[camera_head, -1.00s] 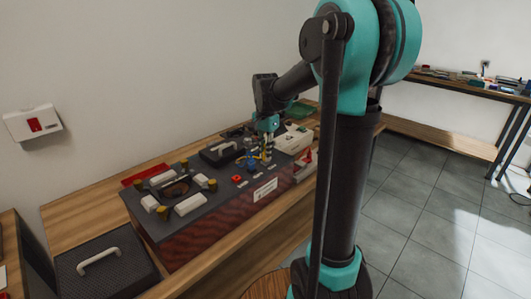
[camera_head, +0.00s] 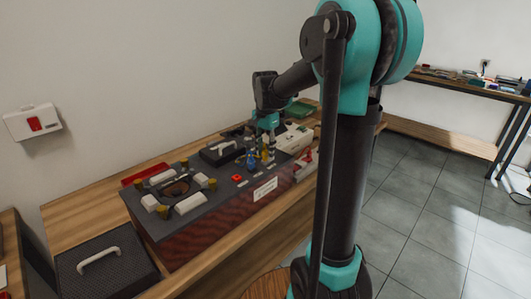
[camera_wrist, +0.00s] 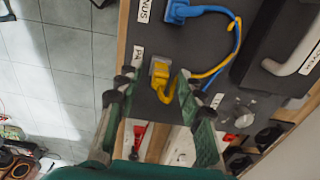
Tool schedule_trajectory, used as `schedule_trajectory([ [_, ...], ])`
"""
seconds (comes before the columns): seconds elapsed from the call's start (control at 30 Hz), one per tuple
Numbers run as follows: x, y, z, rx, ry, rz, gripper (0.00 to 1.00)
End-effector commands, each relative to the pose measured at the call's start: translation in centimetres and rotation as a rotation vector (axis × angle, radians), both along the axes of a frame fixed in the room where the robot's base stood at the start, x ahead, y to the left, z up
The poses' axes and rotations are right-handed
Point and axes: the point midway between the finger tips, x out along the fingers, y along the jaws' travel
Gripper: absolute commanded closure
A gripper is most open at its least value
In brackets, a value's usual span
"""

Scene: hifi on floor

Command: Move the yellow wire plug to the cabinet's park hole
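The yellow wire plug (camera_wrist: 160,70) sits on the cabinet's dark top in the wrist view, at a pale socket beside a white label. Its yellow wire curves back and runs up beside a blue wire. The blue plug (camera_wrist: 178,11) sits farther up in that view. My gripper (camera_wrist: 154,78) is open, one finger to each side of the yellow plug, with gaps showing on both sides. In the head view my gripper (camera_head: 267,138) is over the far part of the cabinet (camera_head: 185,238). I cannot make out the park hole for certain.
A black lid with a pale handle (camera_wrist: 290,50) lies right of the wires. Metal fittings (camera_wrist: 237,110) are nearby. In the head view, a red button (camera_head: 237,178) and white blocks (camera_head: 190,204) stand on the top. A dark case (camera_head: 105,270) sits at the near left.

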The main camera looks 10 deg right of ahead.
Motion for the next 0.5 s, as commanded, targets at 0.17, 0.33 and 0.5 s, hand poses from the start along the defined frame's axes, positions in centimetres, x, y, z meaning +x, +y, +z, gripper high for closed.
schedule_trajectory([
  [0.17, 0.0, 0.0, 2.6, 0.0, 0.0, 0.0, 0.62],
  [0.33, 0.0, 0.0, 6.1, 0.0, 0.0, 0.0, 0.62],
  [0.5, 0.0, 0.0, 9.1, 0.0, 0.0, 0.0, 0.62],
])
